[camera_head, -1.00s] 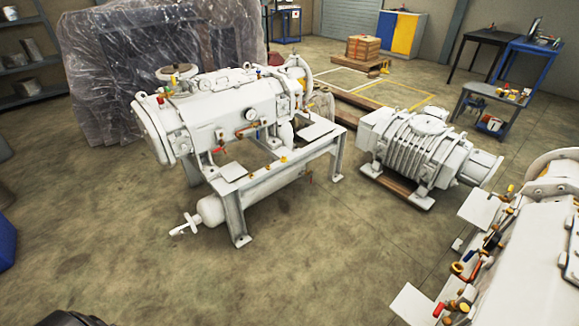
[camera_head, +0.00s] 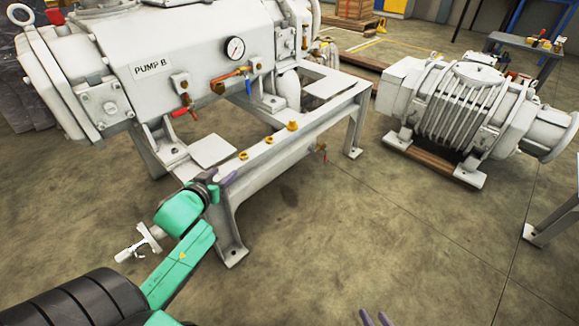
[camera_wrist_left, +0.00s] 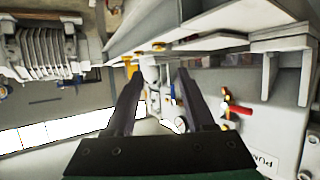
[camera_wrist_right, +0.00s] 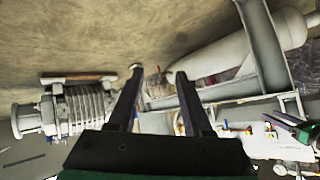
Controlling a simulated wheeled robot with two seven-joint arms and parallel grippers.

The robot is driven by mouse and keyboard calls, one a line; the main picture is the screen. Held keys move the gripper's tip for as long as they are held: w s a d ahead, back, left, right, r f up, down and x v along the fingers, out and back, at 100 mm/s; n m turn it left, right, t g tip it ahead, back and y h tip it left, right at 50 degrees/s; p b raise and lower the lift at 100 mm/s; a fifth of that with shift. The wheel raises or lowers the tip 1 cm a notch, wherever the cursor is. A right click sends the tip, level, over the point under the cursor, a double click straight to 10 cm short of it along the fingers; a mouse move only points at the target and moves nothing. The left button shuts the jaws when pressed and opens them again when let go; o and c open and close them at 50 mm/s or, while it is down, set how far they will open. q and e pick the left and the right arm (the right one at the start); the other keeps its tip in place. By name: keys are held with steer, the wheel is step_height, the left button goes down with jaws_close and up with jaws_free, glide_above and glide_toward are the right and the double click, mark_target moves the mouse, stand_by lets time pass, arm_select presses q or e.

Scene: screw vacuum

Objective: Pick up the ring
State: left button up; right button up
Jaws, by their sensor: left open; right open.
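Small brass ring-like pieces sit on the top rail of the pump B frame in the head view: a flat one (camera_head: 243,155), a second (camera_head: 269,140), and a taller one (camera_head: 292,126) further along. My left gripper (camera_head: 222,180) is open and empty, left of and short of the nearest piece, by the frame's near end. In the left wrist view, a brass piece (camera_wrist_left: 158,46) and a taller yellow one (camera_wrist_left: 130,65) show near its fingertips (camera_wrist_left: 158,74). My right gripper (camera_head: 376,316) is open and empty at the bottom edge; its fingers (camera_wrist_right: 158,74) also show in the right wrist view.
The frame leg (camera_head: 228,230) stands close to my left arm. A ribbed white machine (camera_head: 470,105) stands right. The floor (camera_head: 400,240) between is clear.

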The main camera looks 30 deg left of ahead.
arm_select(q)
steer(key=b, duration=0.4)
glide_toward(243, 155)
steer(key=w+f, duration=0.1)
steer(key=w, duration=0.1)
steer(key=b+x, duration=0.1)
steer(key=x, duration=0.1)
steer(key=b+x, duration=0.2)
steer(key=x, duration=0.1)
steer(key=shift+w+a+f, duration=0.15)
steer(key=shift+a+f, duration=0.05)
steer(key=shift+a, duration=0.1)
steer(key=shift+w+a, duration=0.1)
steer(key=shift+w, duration=0.15)
steer(key=shift+r, duration=0.1)
arm_select(e)
step_height(243, 155, down, 7)
steer(key=a+m+t, duration=0.1)
steer(key=a+t, duration=0.1)
steer(key=t, duration=0.1)
steer(key=shift+s+f+y, duration=0.15)
steer(key=shift+s+y, duration=0.05)
steer(key=shift+y, duration=0.2)
arm_select(q)
jaws_close()
